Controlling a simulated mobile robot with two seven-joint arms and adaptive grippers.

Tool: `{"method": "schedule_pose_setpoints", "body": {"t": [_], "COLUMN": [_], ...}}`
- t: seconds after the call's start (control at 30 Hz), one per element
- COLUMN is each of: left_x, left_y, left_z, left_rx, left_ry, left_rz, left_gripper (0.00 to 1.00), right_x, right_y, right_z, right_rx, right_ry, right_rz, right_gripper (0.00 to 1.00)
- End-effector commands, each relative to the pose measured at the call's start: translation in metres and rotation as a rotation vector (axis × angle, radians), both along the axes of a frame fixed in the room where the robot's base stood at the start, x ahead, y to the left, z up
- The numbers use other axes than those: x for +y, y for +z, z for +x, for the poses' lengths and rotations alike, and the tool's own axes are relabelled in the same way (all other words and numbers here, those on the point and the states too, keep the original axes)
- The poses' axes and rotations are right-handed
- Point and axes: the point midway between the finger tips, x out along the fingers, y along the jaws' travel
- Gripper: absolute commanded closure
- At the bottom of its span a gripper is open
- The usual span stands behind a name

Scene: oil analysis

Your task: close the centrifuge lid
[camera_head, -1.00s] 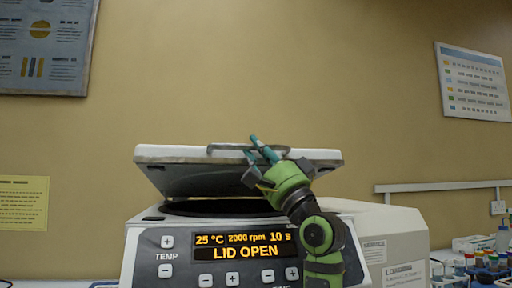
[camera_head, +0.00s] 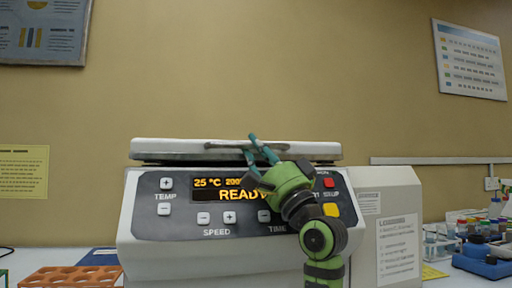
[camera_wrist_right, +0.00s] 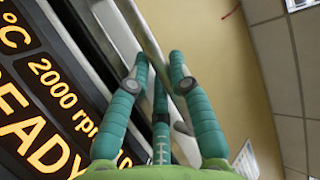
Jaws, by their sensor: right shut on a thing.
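The centrifuge (camera_head: 235,255) stands in the middle of the head view, its display reading 25 °C and "READY", partly hidden by my right arm. Its white lid (camera_head: 160,147) lies low and nearly level on the body. My right gripper (camera_head: 257,143) is at the lid's front edge, with its teal fingers shut on the lid handle (camera_head: 215,148). In the right wrist view, the gripper (camera_wrist_right: 160,75) has its fingers around the metal handle bar (camera_wrist_right: 150,35), beside the tilted display. My left gripper is not in view.
An orange rack (camera_head: 70,277) lies on the bench at the lower left. Blue racks with tubes and bottles (camera_head: 480,260) stand at the right.

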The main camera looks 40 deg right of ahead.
Motion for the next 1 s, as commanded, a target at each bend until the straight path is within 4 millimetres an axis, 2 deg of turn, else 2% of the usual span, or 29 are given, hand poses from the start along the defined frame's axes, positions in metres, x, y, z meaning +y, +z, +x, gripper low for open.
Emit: {"method": "schedule_pose_setpoints", "body": {"t": [0.03,0.47,0.5,0.53,1.0], "left_x": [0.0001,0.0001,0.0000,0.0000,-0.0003], "left_y": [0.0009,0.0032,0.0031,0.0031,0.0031], "left_z": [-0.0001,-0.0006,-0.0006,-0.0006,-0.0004], "left_rx": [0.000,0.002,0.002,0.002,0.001], "left_ry": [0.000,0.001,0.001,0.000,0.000], "left_rz": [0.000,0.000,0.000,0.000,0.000], "left_gripper": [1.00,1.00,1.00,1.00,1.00], "right_x": [-0.0009,-0.0011,-0.0011,-0.0011,-0.0007], "right_y": [-0.0057,-0.0060,-0.0060,-0.0059,-0.0045], "right_z": [0.0046,0.0047,0.0047,0.0046,0.0032], "right_rx": [0.016,0.016,0.016,0.016,0.010], "right_ry": [0.001,0.000,0.000,0.000,0.000], "right_rz": [0.004,0.003,0.003,0.003,0.002], "right_gripper": [1.00,1.00,0.67,0.55,0.54]}}
